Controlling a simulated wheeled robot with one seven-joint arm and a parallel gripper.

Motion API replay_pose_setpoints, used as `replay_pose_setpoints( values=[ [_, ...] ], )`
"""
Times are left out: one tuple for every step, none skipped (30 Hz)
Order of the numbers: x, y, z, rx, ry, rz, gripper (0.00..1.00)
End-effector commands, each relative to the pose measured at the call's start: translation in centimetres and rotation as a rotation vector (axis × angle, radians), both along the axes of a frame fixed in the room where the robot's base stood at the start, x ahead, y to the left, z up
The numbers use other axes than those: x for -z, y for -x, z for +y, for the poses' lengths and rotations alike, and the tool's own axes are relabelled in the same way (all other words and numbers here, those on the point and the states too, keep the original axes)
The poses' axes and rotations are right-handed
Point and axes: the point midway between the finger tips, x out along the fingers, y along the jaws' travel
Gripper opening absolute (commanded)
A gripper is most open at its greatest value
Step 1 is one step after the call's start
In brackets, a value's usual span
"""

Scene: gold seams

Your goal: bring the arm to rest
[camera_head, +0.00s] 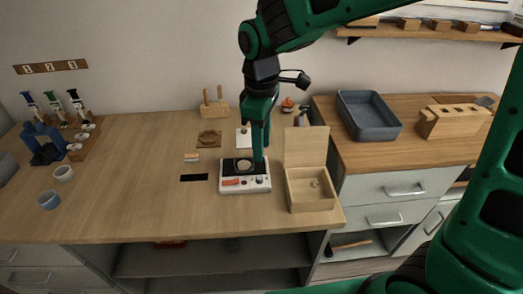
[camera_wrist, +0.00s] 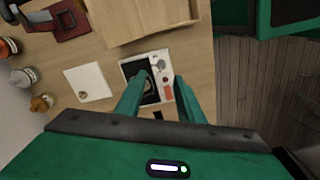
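My arm comes down from the top of the head view. My gripper (camera_head: 259,160) points down over the right part of a small white device (camera_head: 258,188) on the wooden worktop (camera_head: 130,205). Nothing shows held.
An open-lidded wooden box (camera_head: 310,203) stands close right of the device. A grey tray (camera_head: 368,137) and a slotted wooden block (camera_head: 455,121) stand on the right counter. The worktop's front-left middle is clear.

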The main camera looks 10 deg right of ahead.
Motion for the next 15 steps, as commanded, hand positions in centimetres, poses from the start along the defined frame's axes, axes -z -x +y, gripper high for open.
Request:
replay_pose_setpoints(
  values=[
    [-0.11,0.0,0.0,0.0,0.0,0.0,0.35],
    [-0.14,0.0,0.0,0.0,0.0,0.0,0.35],
    [-0.15,0.01,0.0,0.0,0.0,0.0,0.35],
    [-0.14,0.01,0.0,0.0,0.0,0.0,0.35],
    [-0.13,0.01,0.0,0.0,0.0,0.0,0.35],
    [-0.13,0.01,0.0,0.0,0.0,0.0,0.35],
    [-0.12,0.01,0.0,0.0,0.0,0.0,0.35],
    [-0.12,0.01,0.0,0.0,0.0,0.0,0.35],
    [-0.11,0.01,0.0,0.0,0.0,0.0,0.35],
    [-0.11,0.02,0.0,0.0,0.0,0.0,0.35],
    [-0.11,0.01,0.0,0.0,0.0,0.0,0.35],
    [-0.1,0.01,0.0,0.0,0.0,0.0,0.35],
    [-0.11,0.02,-0.04,0.001,0.0,0.0,0.35],
    [-0.13,0.0,-0.15,0.004,0.0,0.0,0.35],
    [-0.2,-0.02,-0.52,0.016,0.002,-0.001,0.35]
  ],
)
